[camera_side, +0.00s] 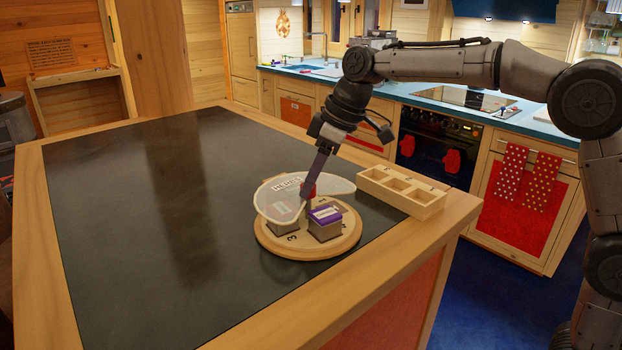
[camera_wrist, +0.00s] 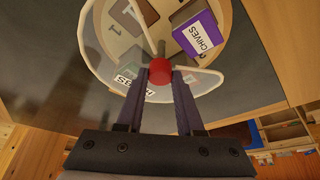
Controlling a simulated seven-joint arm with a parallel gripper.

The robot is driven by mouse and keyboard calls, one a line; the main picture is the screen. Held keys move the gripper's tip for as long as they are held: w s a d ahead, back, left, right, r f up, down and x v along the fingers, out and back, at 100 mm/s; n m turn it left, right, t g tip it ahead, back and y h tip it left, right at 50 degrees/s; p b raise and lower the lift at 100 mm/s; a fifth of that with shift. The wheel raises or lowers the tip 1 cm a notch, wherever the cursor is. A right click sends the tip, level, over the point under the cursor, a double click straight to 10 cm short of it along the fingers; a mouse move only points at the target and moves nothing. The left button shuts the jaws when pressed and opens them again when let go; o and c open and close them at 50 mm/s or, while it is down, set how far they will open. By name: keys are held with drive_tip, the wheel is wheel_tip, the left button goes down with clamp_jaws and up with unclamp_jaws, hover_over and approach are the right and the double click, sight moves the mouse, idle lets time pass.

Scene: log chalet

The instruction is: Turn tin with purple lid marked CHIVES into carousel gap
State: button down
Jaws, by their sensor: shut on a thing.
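The tin with the purple lid marked CHIVES (camera_wrist: 200,35) stands on the round wooden carousel (camera_side: 308,252); it also shows in the side view (camera_side: 326,214). My gripper (camera_wrist: 160,82) points down at the centre and is shut on the red knob (camera_wrist: 160,70), which also shows in the side view (camera_side: 308,188).
A wooden box with three compartments (camera_side: 432,207) sits right of the carousel near the counter edge. The dark countertop (camera_side: 150,220) to the left is clear.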

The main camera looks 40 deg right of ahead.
drive_tip(key=shift+n, duration=0.8)
drive_tip(key=shift+y, duration=0.3)
drive_tip(key=shift+g, duration=0.3)
drive_tip(key=c, duration=0.5)
unclamp_jaws()
drive_tip(key=shift+c, duration=0.2)
drive_tip(key=shift+r, duration=0.15)
drive_tip(key=v, duration=1.3)
drive_tip(key=shift+s+r, duration=0.2)
drive_tip(key=shift+r, duration=0.1)
